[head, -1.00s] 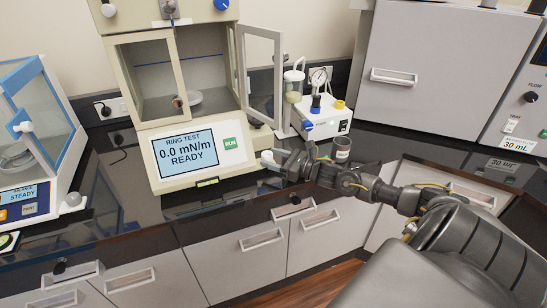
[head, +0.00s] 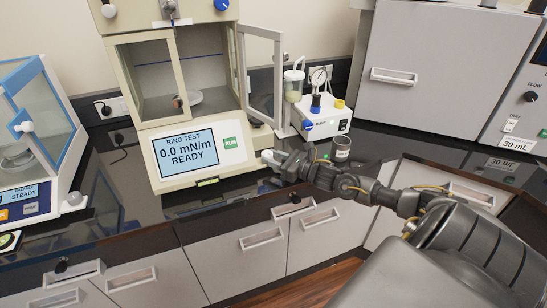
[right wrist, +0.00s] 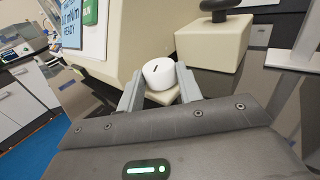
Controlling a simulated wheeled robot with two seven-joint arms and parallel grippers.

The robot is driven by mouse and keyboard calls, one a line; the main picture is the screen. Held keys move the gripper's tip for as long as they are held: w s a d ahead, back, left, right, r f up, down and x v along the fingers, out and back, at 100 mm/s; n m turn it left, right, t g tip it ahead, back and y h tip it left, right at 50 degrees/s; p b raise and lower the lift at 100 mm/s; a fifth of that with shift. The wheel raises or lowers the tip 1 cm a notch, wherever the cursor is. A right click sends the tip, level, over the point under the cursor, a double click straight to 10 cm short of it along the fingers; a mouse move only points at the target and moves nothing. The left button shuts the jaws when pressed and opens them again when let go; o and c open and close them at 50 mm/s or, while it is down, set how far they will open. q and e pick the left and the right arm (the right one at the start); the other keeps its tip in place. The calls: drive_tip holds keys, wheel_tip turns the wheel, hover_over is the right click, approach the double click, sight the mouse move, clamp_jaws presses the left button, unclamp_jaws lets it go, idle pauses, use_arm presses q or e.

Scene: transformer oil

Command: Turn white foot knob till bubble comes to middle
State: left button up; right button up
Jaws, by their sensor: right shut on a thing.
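The tensiometer (head: 157,158) stands on the black counter, its screen reading "RING TEST 0.0 mN/m READY". A small yellow-green level strip (head: 207,182) is on its lower front; the bubble is too small to make out. The white foot knob (right wrist: 160,74), with a dark mark on top, is at the machine's front right corner. My right gripper (right wrist: 160,84) is shut on the knob, one finger on each side. In the head view the right gripper (head: 271,162) reaches in from the right and partly hides the knob. My left gripper is not in view.
The tensiometer's glass door (head: 261,82) stands open to the right. A white pump unit (head: 322,125) with a glass vessel is behind my gripper. A small cup (head: 342,148) stands near my right forearm. A blue-framed instrument (head: 35,140) is at the left.

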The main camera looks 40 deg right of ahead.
drive_tip(key=m+h+p, duration=0.1)
drive_tip(key=m+h, duration=0.1)
drive_tip(key=h, duration=0.1)
drive_tip(key=a+m+h+p, duration=0.1)
drive_tip(key=m+h, duration=0.1)
drive_tip(key=h, duration=0.1)
drive_tip(key=m+h+p, duration=0.1)
drive_tip(key=h, duration=0.2)
drive_tip(key=shift+a+r+m+t+p, duration=0.2)
drive_tip(key=shift+m+t+p, duration=0.15)
drive_tip(key=shift+m+t, duration=0.05)
drive_tip(key=m+h+p, duration=0.2)
drive_tip(key=h, duration=0.1)
drive_tip(key=shift+a+g, duration=0.2)
drive_tip(key=shift+g, duration=0.2)
drive_tip(key=shift+w+a+f+m+g+h+p, duration=0.1)
drive_tip(key=shift+m+g+h+p, duration=0.7)
drive_tip(key=shift+m+h+p, duration=0.7)
drive_tip(key=shift+n, duration=0.3)
drive_tip(key=o, duration=1)
drive_tip(key=shift+a+f, duration=0.1)
drive_tip(key=shift+a, duration=0.1)
